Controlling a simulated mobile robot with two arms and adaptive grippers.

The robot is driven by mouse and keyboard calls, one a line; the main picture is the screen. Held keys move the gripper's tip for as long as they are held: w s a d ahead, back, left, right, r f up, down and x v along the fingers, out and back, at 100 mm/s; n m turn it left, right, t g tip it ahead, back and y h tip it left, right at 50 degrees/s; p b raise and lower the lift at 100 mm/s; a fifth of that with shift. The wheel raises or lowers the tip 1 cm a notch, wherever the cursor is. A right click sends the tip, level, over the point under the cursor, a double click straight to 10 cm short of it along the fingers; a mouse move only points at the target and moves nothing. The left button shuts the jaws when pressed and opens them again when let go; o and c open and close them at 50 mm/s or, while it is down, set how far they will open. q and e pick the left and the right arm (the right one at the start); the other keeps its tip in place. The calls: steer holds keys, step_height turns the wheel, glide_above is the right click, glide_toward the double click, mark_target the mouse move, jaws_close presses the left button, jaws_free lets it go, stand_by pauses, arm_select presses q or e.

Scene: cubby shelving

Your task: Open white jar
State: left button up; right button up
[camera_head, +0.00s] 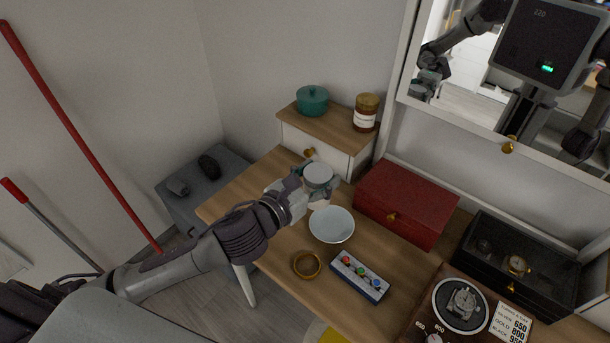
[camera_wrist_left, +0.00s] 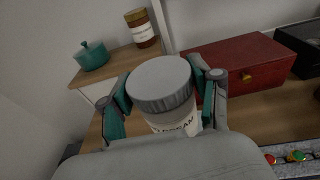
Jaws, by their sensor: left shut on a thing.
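The white jar shows in the head view (camera_head: 318,203) on the wooden tabletop, mostly hidden behind my left gripper. In the left wrist view the white jar (camera_wrist_left: 182,124) has dark lettering on its body, partly hidden by my wrist. Its pale lid (camera_wrist_left: 160,80) with a ridged grey edge sits on top, and it also shows in the head view (camera_head: 318,173). My left gripper (camera_wrist_left: 163,88) is shut with one finger on each side of the lid. I cannot tell whether the lid is loose. My right gripper is not directly in view.
A white bowl (camera_head: 331,225) stands close in front of the jar. A red box (camera_head: 405,205) is to its right. A small drawer unit (camera_head: 337,150) behind carries a teal pot (camera_head: 312,100) and a brown jar (camera_head: 366,112). A brass ring (camera_head: 306,265) lies nearer.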

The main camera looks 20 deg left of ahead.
arm_select(q)
steer(key=shift+d+r, duration=0.1)
steer(key=o, duration=0.8)
jaws_close()
steer(key=s+a+n+t+y, duration=0.1)
steer(key=s+a+n+y, duration=0.2)
steer(key=s, duration=1.1)
steer(key=shift+a+f+n+y, duration=0.4)
steer(key=shift+a+f+y, duration=0.05)
steer(key=shift+a+y, duration=0.6)
